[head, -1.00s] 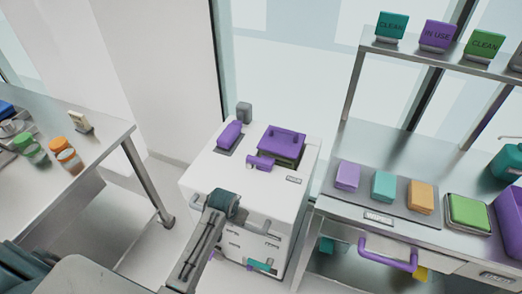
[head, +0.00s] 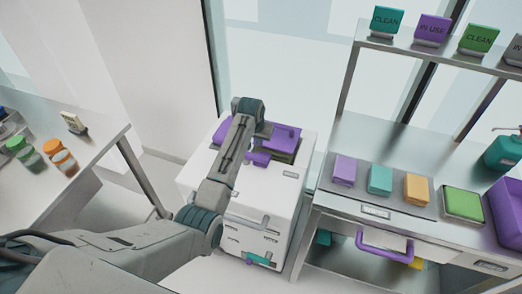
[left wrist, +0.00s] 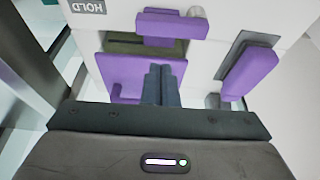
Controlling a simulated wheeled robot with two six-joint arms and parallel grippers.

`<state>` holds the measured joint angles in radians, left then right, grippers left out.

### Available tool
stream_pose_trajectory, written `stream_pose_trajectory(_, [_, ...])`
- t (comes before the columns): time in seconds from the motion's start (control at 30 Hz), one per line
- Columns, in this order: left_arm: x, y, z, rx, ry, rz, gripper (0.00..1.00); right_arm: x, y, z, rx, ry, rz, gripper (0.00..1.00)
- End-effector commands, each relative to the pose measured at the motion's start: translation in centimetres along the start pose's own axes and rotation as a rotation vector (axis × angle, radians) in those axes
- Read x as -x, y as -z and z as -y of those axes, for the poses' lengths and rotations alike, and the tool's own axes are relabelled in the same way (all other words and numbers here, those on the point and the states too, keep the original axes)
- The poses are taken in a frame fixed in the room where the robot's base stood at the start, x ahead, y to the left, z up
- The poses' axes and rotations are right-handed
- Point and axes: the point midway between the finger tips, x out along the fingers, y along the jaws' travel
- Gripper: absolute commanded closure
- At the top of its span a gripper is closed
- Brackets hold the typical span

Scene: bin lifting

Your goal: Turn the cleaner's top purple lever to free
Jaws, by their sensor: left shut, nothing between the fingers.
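The cleaner (head: 262,203) is a white box-shaped unit in the middle of the head view. On its top is a purple lid (head: 286,134) with a short purple lever (head: 257,159) at its front edge. In the left wrist view the lever (left wrist: 172,25) lies crosswise beyond my fingers, near a HOLD label (left wrist: 88,6). My left gripper (left wrist: 162,72) is shut and empty, over the purple lid; contact cannot be told. In the head view my left arm covers part of the cleaner's top. My right gripper is not in view.
A second, longer purple block (left wrist: 250,72) is on the cleaner's top beside the lid. A metal bench (head: 350,212) with coloured blocks stands at the right, below a shelf of signs. A metal table (head: 85,150) with jars stands at the left.

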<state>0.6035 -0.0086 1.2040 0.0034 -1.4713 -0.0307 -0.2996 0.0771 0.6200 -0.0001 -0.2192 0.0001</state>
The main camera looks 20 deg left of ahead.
Motion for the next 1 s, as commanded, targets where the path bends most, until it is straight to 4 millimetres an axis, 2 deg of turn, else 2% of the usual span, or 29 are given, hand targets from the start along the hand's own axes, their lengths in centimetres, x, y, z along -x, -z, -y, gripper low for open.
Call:
stream_pose_trajectory(0.37, [-0.7, 0.0, 0.0, 0.000, 0.000, 0.001, 1.00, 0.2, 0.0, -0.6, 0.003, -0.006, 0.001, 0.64])
stream_pose_trajectory(0.8, [-7.0, -0.1, 0.0, 0.000, 0.000, 0.003, 1.00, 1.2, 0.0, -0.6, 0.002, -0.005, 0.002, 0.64])
stream_pose_trajectory(1.0, [-9.1, -0.1, 0.0, 0.000, 0.000, 0.001, 1.00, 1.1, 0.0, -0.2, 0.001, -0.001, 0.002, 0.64])
